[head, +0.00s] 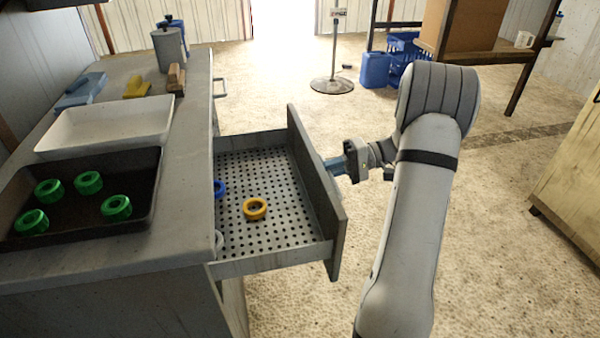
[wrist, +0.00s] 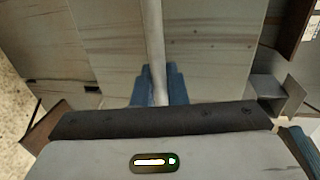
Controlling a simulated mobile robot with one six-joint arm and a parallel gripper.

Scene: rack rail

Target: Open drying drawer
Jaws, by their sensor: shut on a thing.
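The drying drawer (head: 240,264) stands pulled out from the grey cabinet in the head view, showing its perforated floor. Inside it lie a yellow ring (head: 255,208), a blue ring (head: 219,188) partly hidden by the cabinet edge, and a pale ring (head: 219,240) at the left. My gripper (head: 336,166) is at the outer side of the drawer front (head: 318,195). In the wrist view its blue fingers (wrist: 160,85) are shut on the pale bar handle (wrist: 153,40). The handle is hidden in the head view.
A dark tray (head: 80,222) with several green rings and a white tray (head: 108,125) sit on the cabinet top. A wooden cabinet (head: 574,165) stands at the right. Bare floor lies between it and my arm. A signpost (head: 333,60) and blue crates stand farther back.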

